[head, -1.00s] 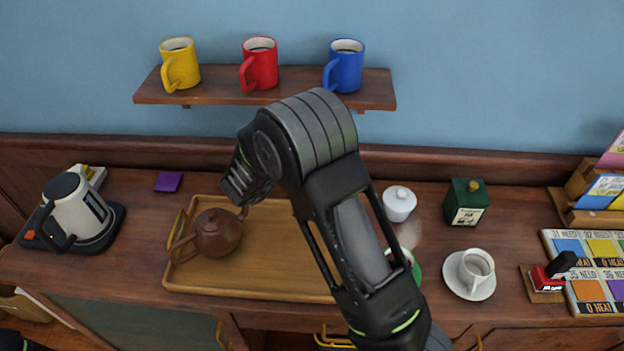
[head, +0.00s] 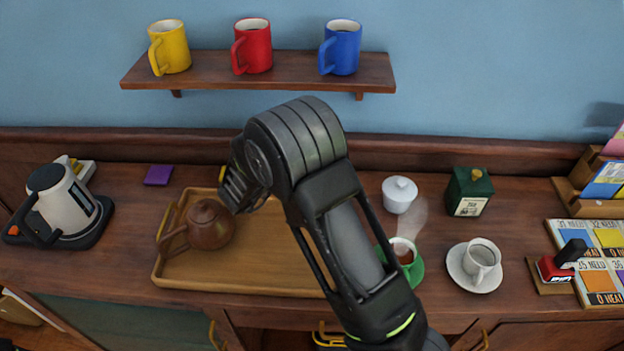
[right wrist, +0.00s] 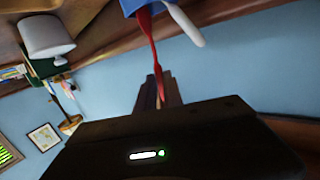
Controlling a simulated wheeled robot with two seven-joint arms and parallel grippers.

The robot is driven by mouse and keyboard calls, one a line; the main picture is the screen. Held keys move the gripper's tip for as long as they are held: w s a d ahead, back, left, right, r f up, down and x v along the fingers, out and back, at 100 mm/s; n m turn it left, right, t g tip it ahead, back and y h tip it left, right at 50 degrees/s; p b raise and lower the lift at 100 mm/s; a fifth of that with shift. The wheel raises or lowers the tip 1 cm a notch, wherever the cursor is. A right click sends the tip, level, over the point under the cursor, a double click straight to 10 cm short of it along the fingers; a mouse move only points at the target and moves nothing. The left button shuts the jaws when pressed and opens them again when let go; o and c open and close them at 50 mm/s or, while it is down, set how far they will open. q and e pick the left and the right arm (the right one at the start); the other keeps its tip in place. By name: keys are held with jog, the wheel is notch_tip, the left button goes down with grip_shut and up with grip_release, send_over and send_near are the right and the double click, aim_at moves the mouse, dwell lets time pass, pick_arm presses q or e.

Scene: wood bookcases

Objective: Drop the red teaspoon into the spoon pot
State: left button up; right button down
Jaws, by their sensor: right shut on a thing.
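In the right wrist view, the red teaspoon (right wrist: 153,45) is a thin red stem running from between the dark fingers of my right gripper (right wrist: 157,92) to the top edge. My right gripper is shut on it. Its far end meets a blue vessel (right wrist: 130,5), probably the spoon pot, cut off by the top edge. I cannot tell whether the spoon is inside or only in front of it. A white handle (right wrist: 185,25) sticks out beside it. In the head view my right arm hides the gripper's fingers, the spoon and the pot. My left gripper is out of view.
A brown teapot (head: 210,224) stands on the wooden tray (head: 240,281), close to my right wrist. A mug shelf (head: 285,77) is above.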

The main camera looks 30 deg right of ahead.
jog(key=c, duration=1.4)
grip_release()
jog(key=shift+a, duration=0.1)
jog(key=b+v, duration=0.1)
jog(key=v, duration=0.6)
jog(key=shift+s+a, duration=0.1)
jog(key=shift+a, duration=0.25)
